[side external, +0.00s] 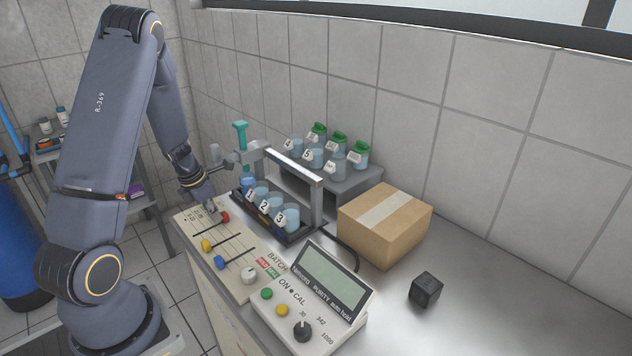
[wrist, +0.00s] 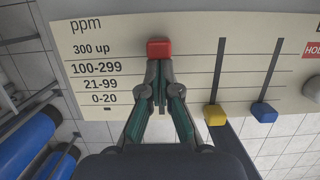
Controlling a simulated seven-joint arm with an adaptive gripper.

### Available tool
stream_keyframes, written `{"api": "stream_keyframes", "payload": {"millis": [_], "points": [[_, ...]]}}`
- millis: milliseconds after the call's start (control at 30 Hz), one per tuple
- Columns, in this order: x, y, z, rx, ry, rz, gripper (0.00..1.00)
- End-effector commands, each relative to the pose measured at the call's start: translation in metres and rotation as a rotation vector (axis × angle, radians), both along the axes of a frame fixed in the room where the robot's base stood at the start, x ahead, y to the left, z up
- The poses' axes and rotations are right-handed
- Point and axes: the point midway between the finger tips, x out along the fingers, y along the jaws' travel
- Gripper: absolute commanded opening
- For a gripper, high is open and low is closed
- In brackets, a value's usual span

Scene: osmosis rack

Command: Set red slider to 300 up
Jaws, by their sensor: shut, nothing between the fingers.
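The red slider (wrist: 158,48) is at the top of its track in the wrist view, level with the "300 up" line. It also shows in the side view (side external: 225,216), at the end of its slot nearest the wall. The ppm scale (wrist: 95,62) is printed left of it, from "0-20" up to "300 up". My gripper (wrist: 159,80) is shut and empty, its fingertips just below the red slider over its track. I cannot tell if they touch it. In the side view my gripper (side external: 209,207) is low over the panel.
The yellow slider (wrist: 214,115) and blue slider (wrist: 264,112) sit low on their tracks to the right. A rack (side external: 318,200) with numbered cups stands behind the panel. A cardboard box (side external: 385,228) and a black cube (side external: 426,290) are on the bench, with clear bench around the cube.

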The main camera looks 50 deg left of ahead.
Motion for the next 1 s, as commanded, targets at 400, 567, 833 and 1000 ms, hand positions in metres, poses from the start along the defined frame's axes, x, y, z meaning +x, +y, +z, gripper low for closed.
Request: {"api": "stream_keyframes", "payload": {"millis": [400,567,833,1000], "points": [[0.003,0.0,0.001,0.0,-0.006,-0.001,0.0],[-0.015,0.0,0.001,-0.001,-0.004,0.004,0.0],[-0.046,0.0,0.038,0.005,-0.006,-0.005,0.0],[-0.055,0.0,0.071,0.003,-0.004,-0.001,0.0]]}}
